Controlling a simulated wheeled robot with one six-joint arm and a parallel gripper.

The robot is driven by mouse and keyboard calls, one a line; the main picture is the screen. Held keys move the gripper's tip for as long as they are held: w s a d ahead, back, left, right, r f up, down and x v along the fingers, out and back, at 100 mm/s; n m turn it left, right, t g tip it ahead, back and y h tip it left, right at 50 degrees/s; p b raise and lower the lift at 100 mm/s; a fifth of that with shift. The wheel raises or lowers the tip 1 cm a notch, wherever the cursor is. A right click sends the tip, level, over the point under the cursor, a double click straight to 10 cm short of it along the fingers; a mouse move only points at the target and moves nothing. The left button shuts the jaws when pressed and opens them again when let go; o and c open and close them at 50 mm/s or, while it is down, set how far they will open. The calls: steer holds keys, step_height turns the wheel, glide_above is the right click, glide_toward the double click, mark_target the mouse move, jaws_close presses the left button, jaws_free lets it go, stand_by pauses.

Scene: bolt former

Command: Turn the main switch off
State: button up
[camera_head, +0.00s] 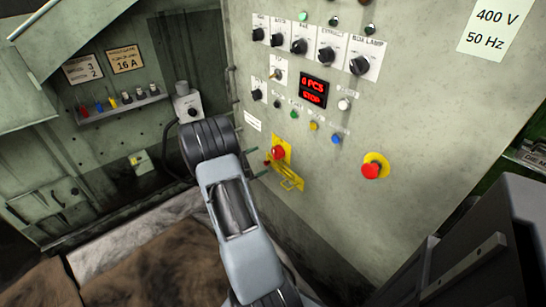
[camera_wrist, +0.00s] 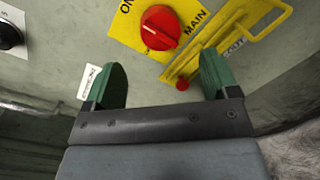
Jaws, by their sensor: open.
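The main switch is a red rotary knob (camera_head: 278,152) on a yellow plate on the grey-green panel. In the wrist view the red knob (camera_wrist: 160,28) is at the top centre, with "ON" printed at its upper left and "MAIN" at its right. A small pale mark shows on the knob's left side. A yellow hasp (camera_wrist: 225,45) with a loop sits to the right of the knob. My gripper (camera_wrist: 163,78) is open, its green fingers spread with nothing between them. The knob appears beyond the fingertips, apart from them. In the head view my gripper (camera_head: 259,161) is just left of the switch.
A red mushroom button (camera_head: 371,170) on a yellow disc is to the right. Above are black selector knobs (camera_head: 299,46), a red display (camera_head: 313,92) reading "STOP" in its lower line, and small coloured buttons (camera_head: 313,126). A tool shelf (camera_head: 122,103) is at the left.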

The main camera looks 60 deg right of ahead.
mark_target(277, 153)
steer(key=x, duration=0.6)
steer(key=shift+s+d+b, duration=0.15)
steer(key=shift+d+b, duration=0.15)
steer(key=shift+c, duration=0.2)
steer(key=c, duration=0.9)
